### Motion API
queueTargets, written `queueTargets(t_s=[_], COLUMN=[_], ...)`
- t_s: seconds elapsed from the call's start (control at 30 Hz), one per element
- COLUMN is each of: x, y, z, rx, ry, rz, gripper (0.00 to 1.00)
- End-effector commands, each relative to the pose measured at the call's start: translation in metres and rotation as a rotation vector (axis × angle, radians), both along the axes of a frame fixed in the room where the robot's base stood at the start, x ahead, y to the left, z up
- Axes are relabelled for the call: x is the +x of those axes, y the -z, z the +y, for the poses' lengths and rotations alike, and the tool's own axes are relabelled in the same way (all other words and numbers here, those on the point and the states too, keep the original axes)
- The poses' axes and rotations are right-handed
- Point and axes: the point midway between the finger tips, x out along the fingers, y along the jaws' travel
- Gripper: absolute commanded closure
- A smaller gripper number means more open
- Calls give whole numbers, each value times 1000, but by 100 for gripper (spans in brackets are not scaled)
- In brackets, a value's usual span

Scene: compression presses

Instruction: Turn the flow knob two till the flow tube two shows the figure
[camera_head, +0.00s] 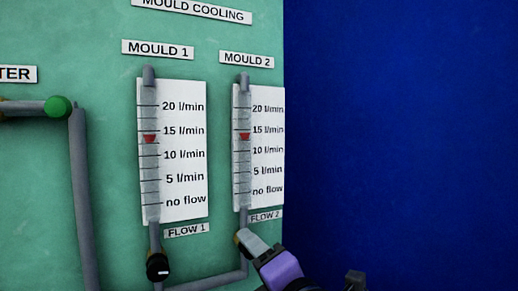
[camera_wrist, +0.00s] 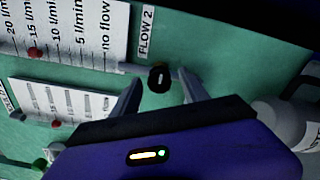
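Flow tube two (camera_head: 243,175) is the clear tube under the MOULD 2 sign. Its red float (camera_head: 244,136) sits just below the 15 l/min mark; it also shows in the wrist view (camera_wrist: 34,53). Flow knob two (camera_wrist: 159,77) is black with a pale mark, below the FLOW 2 label (camera_head: 265,216). In the head view my gripper (camera_head: 250,243) hides most of the knob. In the wrist view my gripper (camera_wrist: 159,80) is open, with one finger on each side of the knob and a visible gap to each.
Flow tube one (camera_head: 151,180) stands to the left, its red float (camera_head: 150,139) also just below 15 l/min. Its black knob (camera_head: 157,266) is close to my gripper's left. Grey pipes and a green knob (camera_head: 57,107) are further left. A blue wall (camera_head: 400,120) is right.

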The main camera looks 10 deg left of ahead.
Motion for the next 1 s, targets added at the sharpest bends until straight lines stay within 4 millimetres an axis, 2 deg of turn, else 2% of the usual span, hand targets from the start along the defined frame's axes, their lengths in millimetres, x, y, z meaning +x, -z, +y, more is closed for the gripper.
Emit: queueTargets(t_s=[0.47, 1.0], x=[-1, -31], y=[0, 0], z=[0, -22], rx=[1, 0], ry=[0, 1], rz=[-1, -2], gripper=[48, 48])
